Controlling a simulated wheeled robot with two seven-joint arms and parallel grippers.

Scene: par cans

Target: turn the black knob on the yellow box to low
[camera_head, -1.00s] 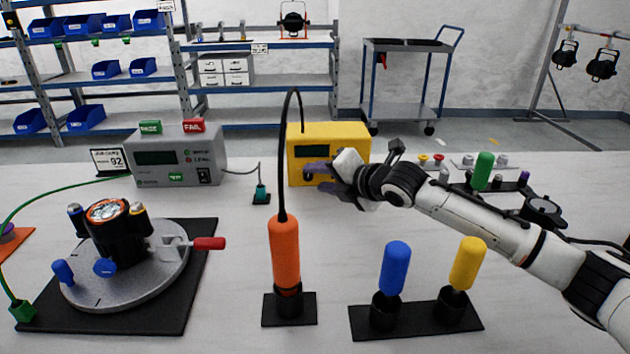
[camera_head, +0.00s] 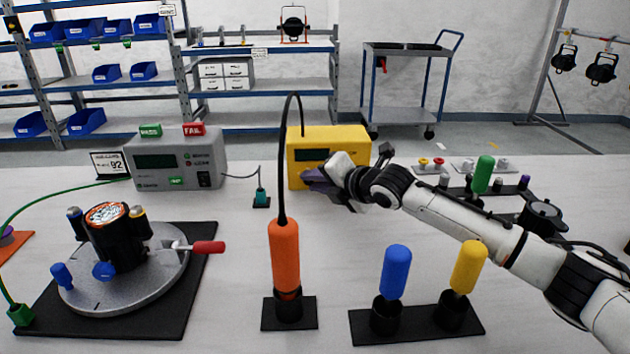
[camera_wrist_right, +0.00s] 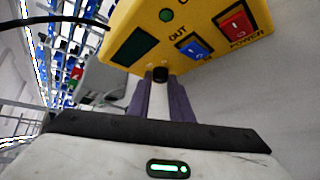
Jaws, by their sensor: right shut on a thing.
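The yellow box (camera_head: 303,174) stands at the back middle of the table, with a dark display on its front. In the right wrist view the yellow box (camera_wrist_right: 205,22) shows a dark display, a green light, a blue switch marked OUT and a red POWER switch. My right gripper (camera_head: 312,177) is at the lower front of the box. In the right wrist view its purple fingers (camera_wrist_right: 160,78) are close together on a small dark knob (camera_wrist_right: 160,74) at the box's lower front edge. The fingers hide most of the knob, so its setting cannot be read. My left gripper is not in view.
An orange tool (camera_head: 285,255) with a black cable stands in front of the box. Blue (camera_head: 396,272) and yellow (camera_head: 468,265) handled tools stand at the front right. A grey tester (camera_head: 150,180) is left of the box.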

